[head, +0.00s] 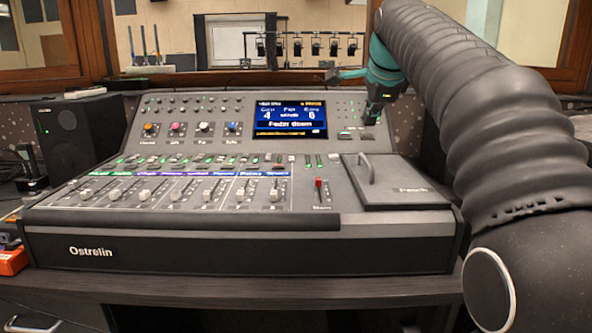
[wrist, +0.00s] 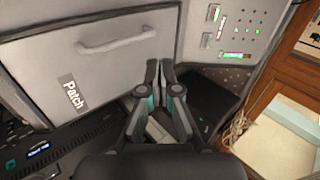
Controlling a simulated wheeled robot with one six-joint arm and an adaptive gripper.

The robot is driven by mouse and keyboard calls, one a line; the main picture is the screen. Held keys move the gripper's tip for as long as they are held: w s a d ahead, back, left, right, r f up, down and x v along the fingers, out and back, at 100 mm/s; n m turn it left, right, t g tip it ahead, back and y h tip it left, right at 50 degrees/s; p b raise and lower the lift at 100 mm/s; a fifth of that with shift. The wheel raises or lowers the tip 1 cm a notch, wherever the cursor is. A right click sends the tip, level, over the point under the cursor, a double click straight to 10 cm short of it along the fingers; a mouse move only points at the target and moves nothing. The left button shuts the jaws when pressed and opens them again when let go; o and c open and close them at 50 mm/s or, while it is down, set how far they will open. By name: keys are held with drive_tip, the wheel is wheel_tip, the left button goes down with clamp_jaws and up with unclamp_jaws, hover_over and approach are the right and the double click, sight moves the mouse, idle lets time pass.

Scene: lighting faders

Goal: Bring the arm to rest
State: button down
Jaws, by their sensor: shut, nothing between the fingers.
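My gripper (wrist: 159,68) is shut and empty, its two dark fingers with teal parts meeting in the wrist view. In the head view my gripper (head: 374,114) hangs over the upper right of the lighting console (head: 240,248), just right of its screen. The closed Patch lid (head: 398,192) with its bar handle lies below it; in the wrist view the lid (wrist: 60,65) fills the upper left, beside the fingers. I cannot tell whether the fingertips touch the panel. My arm comes in from the right of the head view.
The console has several white faders and one red Main fader (head: 319,190). The lit screen (head: 289,119) shows 4 and 6. A black speaker (head: 78,137) stands at the left. An orange box (head: 12,261) sits at the left edge. Windows with wooden frames are behind.

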drive_tip(key=s+f+n, duration=0.2)
drive_tip(key=s+f, duration=0.1)
drive_tip(key=s, duration=0.2)
drive_tip(key=s+f+n, duration=0.3)
drive_tip(key=s+f, duration=0.1)
drive_tip(key=s, duration=0.2)
drive_tip(key=s+f+n+g, duration=0.1)
drive_tip(key=s+f+n, duration=0.2)
drive_tip(key=s, duration=0.2)
drive_tip(key=shift+s+a+f, duration=0.15)
drive_tip(key=shift+f, duration=0.2)
drive_tip(key=s+f+n+g, duration=0.1)
drive_tip(key=s+f+n, duration=0.8)
drive_tip(key=s+f, duration=0.9)
wheel_tip(320, 180, down, 3)
drive_tip(key=shift+s+r+g, duration=0.2)
drive_tip(key=shift+s+g, duration=0.05)
drive_tip(key=shift+g, duration=0.05)
